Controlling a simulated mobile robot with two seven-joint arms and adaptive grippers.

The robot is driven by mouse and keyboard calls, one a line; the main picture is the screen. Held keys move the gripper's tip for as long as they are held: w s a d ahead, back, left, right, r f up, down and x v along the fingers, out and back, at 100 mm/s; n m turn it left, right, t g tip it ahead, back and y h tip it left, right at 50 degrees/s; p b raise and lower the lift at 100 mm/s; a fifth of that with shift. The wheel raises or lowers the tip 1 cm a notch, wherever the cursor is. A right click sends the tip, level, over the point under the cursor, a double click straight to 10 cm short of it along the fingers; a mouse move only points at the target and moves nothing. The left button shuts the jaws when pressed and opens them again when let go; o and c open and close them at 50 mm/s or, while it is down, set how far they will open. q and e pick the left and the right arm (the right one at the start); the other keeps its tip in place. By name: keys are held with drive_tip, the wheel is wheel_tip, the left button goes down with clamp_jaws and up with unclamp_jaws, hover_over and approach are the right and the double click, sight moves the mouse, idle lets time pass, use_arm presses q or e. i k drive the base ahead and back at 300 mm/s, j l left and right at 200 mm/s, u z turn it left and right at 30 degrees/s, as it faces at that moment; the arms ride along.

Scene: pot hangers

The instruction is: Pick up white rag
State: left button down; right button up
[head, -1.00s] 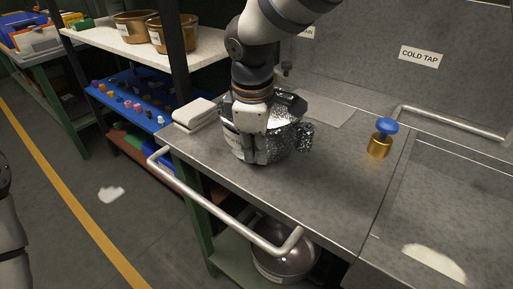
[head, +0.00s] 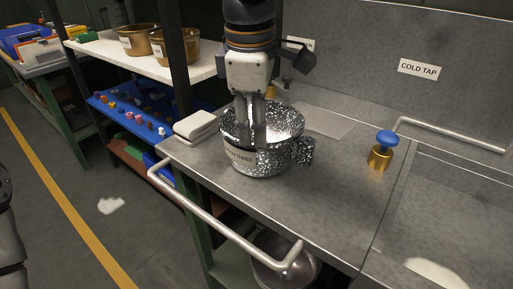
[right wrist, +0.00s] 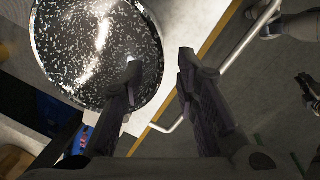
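A white rag (head: 196,125), folded into a flat stack, lies at the left end of the metal counter in the head view, just left of a black-and-white speckled pot (head: 285,158). My right gripper (head: 252,145) points down at the pot, right of the rag and apart from it. Part of my left arm shows at the head view's left edge. A dark shape at the wrist view's right edge may be my left gripper; its state is unclear.
A metal rail (head: 215,215) runs along the counter's front. A brass tap with a blue knob (head: 386,139) stands to the right, by the sink. A shelf post (head: 179,60) and a blue tray (head: 125,112) are behind the rag. The counter's middle front is clear.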

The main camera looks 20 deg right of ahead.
sight(194, 129)
drive_tip(key=k, duration=1)
